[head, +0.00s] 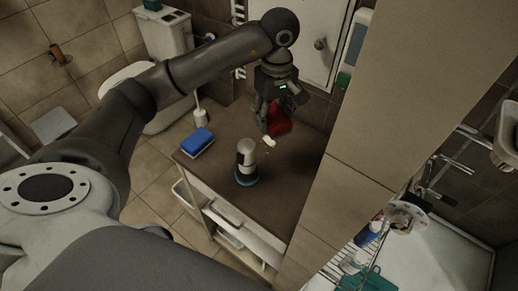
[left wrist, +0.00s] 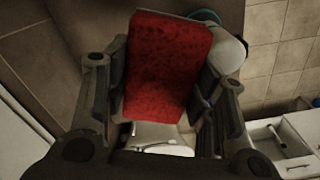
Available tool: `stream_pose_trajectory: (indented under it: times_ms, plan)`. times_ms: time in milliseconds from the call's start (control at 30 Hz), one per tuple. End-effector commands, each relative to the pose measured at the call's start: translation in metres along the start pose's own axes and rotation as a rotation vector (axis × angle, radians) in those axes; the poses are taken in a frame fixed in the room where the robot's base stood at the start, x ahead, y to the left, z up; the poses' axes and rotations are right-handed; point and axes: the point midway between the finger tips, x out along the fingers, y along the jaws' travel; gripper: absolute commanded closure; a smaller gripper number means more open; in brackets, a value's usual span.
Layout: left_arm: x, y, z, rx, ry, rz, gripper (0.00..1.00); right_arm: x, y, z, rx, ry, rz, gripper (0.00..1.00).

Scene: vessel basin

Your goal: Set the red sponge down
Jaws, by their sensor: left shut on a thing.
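The red sponge (head: 279,124) is in my left gripper (head: 274,112), over the far end of the brown-topped cabinet (head: 281,178). In the left wrist view the sponge (left wrist: 166,66) stands between both fingers of my left gripper (left wrist: 165,75), which press on its sides. I cannot tell whether its lower edge touches the cabinet top. A small white piece (head: 269,141) lies just below it. My right gripper is not in view.
A blue sponge (head: 197,138) lies at the cabinet's left edge. A pale canister with a teal base (head: 245,170) stands near the middle. A tiled wall (head: 358,170) bounds the right side. A toilet (head: 135,85) is behind left. The cabinet top's front part is bare.

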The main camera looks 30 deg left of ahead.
Motion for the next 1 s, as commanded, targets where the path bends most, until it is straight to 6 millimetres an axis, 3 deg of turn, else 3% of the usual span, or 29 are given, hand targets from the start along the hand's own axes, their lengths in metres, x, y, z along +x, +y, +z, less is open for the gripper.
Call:
stream_pose_trajectory:
  times_ms: [100, 233, 467, 800, 1000]
  plan:
    - [0.008, 0.004, -0.028, -0.238, -0.004, -0.006, 0.58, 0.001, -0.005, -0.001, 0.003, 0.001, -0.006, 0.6]
    - [0.038, 0.003, -0.043, -0.383, -0.006, -0.009, 0.58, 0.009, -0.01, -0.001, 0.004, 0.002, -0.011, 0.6]
    - [0.072, 0.001, -0.05, -0.426, -0.004, -0.008, 0.58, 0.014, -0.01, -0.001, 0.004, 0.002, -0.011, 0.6]
    - [0.127, 0.0, -0.05, -0.428, -0.004, -0.008, 0.58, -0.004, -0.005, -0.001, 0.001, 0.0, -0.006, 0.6]
    - [0.143, 0.001, -0.05, -0.427, -0.003, -0.008, 0.58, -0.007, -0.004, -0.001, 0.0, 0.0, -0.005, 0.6]
